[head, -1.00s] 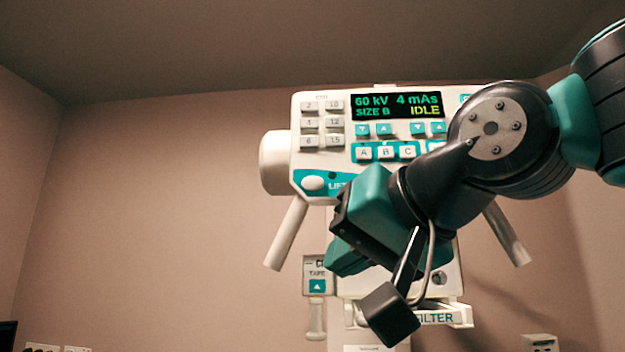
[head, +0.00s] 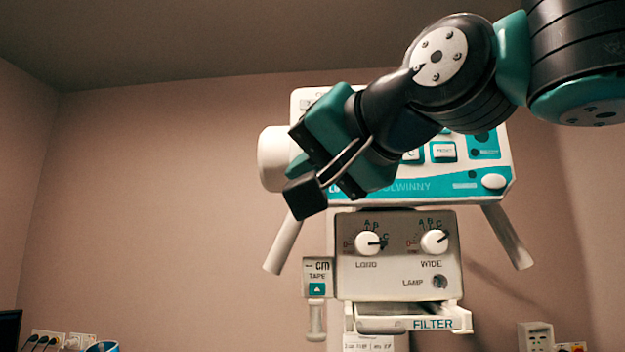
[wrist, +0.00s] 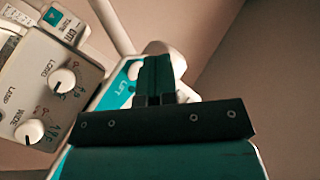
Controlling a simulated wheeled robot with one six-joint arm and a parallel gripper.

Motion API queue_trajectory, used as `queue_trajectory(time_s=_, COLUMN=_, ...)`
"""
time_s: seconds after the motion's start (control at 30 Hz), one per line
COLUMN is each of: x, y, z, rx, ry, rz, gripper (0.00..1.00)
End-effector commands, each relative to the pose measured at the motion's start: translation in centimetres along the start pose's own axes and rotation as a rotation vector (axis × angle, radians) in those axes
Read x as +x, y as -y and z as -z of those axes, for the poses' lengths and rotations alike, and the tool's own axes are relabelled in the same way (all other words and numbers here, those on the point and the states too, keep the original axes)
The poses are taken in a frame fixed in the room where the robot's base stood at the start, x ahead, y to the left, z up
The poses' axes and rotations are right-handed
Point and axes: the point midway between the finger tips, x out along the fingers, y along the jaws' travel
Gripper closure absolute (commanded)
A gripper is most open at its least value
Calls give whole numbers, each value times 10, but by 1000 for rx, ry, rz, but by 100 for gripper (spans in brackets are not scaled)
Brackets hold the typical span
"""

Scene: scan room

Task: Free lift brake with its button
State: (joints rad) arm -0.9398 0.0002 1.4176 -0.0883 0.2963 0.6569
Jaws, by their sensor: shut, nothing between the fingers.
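The white X-ray head panel (head: 440,195) has a teal band along its bottom edge. In the wrist view the LIFT label (wrist: 125,86) shows on this band, with a white oval button (wrist: 133,70) just beside my fingertips. In the head view my gripper (head: 299,166) covers the left end of the panel and hides that button. My gripper's two dark teal fingers (wrist: 155,66) are together and empty, pointing at the panel near the button. I cannot tell whether they touch it.
A second white oval button (head: 494,181) sits at the band's right end. Below are the LONG knob (head: 368,243), WIDE knob (head: 434,242), tape holder (head: 317,278) and filter tray (head: 437,323). White handles (head: 284,243) slant down at both sides.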

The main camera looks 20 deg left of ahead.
Motion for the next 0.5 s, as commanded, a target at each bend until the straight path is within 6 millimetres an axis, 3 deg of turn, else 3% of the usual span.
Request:
queue_trajectory(time_s=0.2, x=23, y=-16, z=20, rx=1, ry=1, rz=-4, gripper=100)
queue_trajectory(time_s=0.5, x=43, y=-32, z=33, rx=0, ry=1, rz=-1, gripper=100)
